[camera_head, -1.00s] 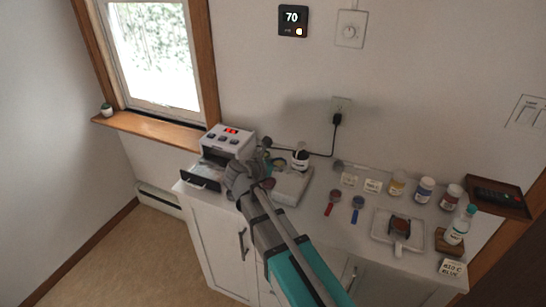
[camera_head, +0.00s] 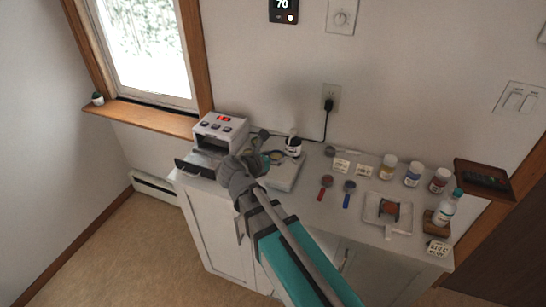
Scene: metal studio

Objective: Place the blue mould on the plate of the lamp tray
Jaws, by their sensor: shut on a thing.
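The lamp is a white box (camera_head: 221,128) with a red display at the left end of the counter. Its dark tray (camera_head: 197,166) sticks out at the front left. My gripper (camera_head: 257,152) is just right of the lamp, over the left side of a pale, flat device (camera_head: 287,175). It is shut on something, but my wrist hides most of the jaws. A small blue-green patch (camera_head: 266,160) shows beside them; I take it for the blue mould, though its outline is unclear. The tray's plate cannot be made out.
A red-handled tool (camera_head: 325,187) and a blue-handled tool (camera_head: 349,193) lie on the counter. A white dish (camera_head: 375,216) holds an orange-brown piece. Several bottles stand behind, at right. A dark-capped bottle (camera_head: 293,147) and black cable are near my gripper.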

